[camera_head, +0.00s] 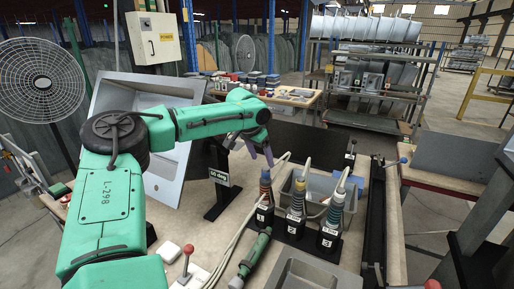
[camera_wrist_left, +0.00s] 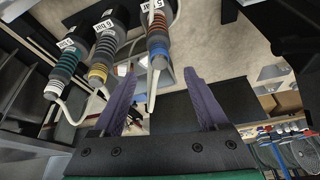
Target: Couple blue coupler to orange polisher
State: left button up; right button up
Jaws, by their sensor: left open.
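The blue coupler (camera_head: 265,185), with a blue band and reddish rings, stands upright in a black labelled holder, leftmost of three. It also shows in the left wrist view (camera_wrist_left: 158,40), its pale hose end pointing between my fingers. My left gripper (camera_head: 260,154) is open and empty, behind and above the coupler in the head view. Its purple fingers show in the wrist view (camera_wrist_left: 161,98), spread on either side of the hose, apparently not touching it. I cannot make out an orange polisher. A green handled tool (camera_head: 254,254) lies on the bench. My right gripper is not in view.
A yellow-banded coupler (camera_head: 296,197) and a teal-banded coupler (camera_head: 335,210) stand to the right in similar holders, with hoses. A grey bin (camera_head: 318,184) is behind them. A black post with a sign (camera_head: 219,177) stands left. A metal basin (camera_head: 310,272) is in front.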

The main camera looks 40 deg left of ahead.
pick_arm(q)
jog(key=v, duration=0.7)
jog(key=shift+r, duration=0.15)
jog(key=shift+s, duration=0.15)
